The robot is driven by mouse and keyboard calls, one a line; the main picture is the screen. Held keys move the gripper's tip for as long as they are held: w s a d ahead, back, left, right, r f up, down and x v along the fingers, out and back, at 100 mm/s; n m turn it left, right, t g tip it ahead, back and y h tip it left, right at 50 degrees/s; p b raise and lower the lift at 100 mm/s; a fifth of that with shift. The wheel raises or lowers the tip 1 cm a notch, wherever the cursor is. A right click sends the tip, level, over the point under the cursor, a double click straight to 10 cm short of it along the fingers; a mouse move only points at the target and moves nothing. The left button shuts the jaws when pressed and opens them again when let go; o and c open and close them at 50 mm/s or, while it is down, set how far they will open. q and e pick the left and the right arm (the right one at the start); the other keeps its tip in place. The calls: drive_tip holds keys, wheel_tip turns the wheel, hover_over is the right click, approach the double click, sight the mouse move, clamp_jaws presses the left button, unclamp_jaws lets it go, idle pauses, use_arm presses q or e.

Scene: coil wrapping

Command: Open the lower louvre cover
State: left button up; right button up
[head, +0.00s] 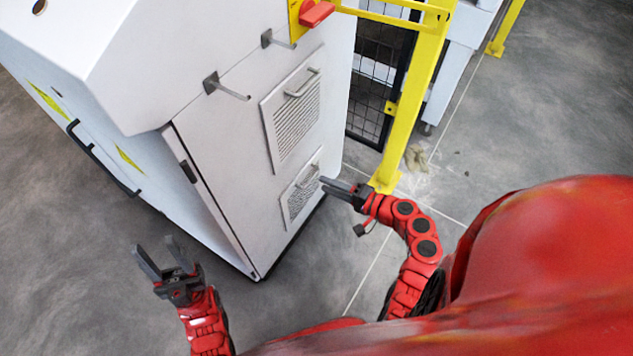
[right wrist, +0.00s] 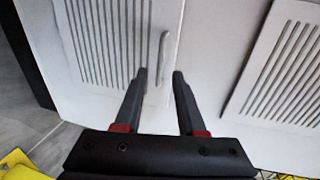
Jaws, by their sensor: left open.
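The lower louvre cover (head: 291,207) is a small white slatted panel low on the grey-white cabinet door, and it looks closed. Its handle (head: 309,176) is near its top edge. In the right wrist view the lower cover (right wrist: 88,40) is at the left, with its pale bar handle (right wrist: 163,55) upright at its right edge. My right gripper (head: 323,185) is open beside the lower cover. In the right wrist view its fingers (right wrist: 159,74) are apart, with the handle ahead between the tips, not gripped. My left gripper (head: 156,252) is open and empty, left of the cabinet.
The upper louvre cover (head: 293,122) with its own handle sits above, closed. Two metal pegs (head: 226,87) stick out of the cabinet door (head: 215,150). A yellow post (head: 405,105) and black mesh fence (head: 374,85) stand to the right. The grey floor around my left gripper is clear.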

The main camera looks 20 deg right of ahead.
drive_tip(key=shift+x, duration=2.3)
clamp_jaws()
